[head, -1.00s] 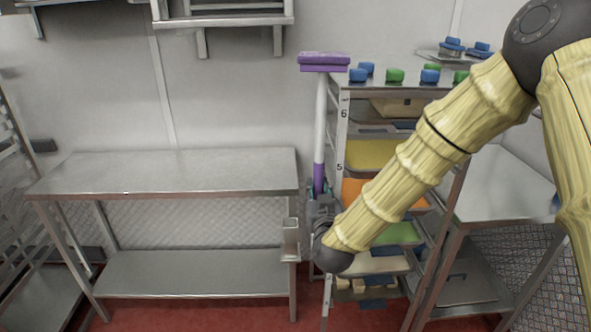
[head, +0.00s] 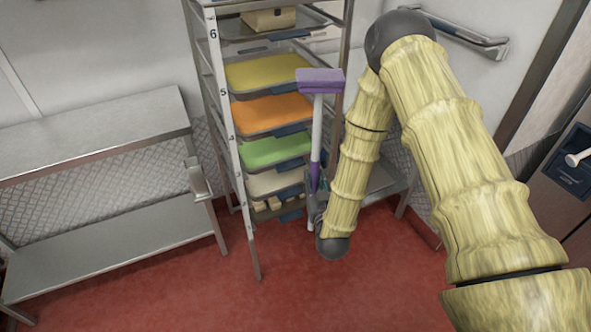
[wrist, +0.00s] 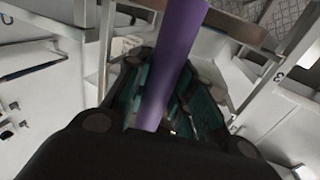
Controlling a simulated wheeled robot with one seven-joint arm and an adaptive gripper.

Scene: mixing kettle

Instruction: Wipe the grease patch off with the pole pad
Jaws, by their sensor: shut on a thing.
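The pole pad has a purple pad (head: 320,80) on top of a white pole with a purple grip (head: 315,176) at its lower end. It stands nearly upright, pad end up, in front of the tray rack. My gripper (head: 317,192) is shut on the purple grip. In the wrist view the purple grip (wrist: 172,70) runs between the fingers of my gripper (wrist: 160,108). I see no grease patch in either view.
A tray rack (head: 226,120) with yellow, orange and green trays stands behind the pole. A steel table (head: 95,135) with a lower shelf is at left. Open red floor (head: 190,285) lies in front. A wall handle (head: 465,32) is at upper right.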

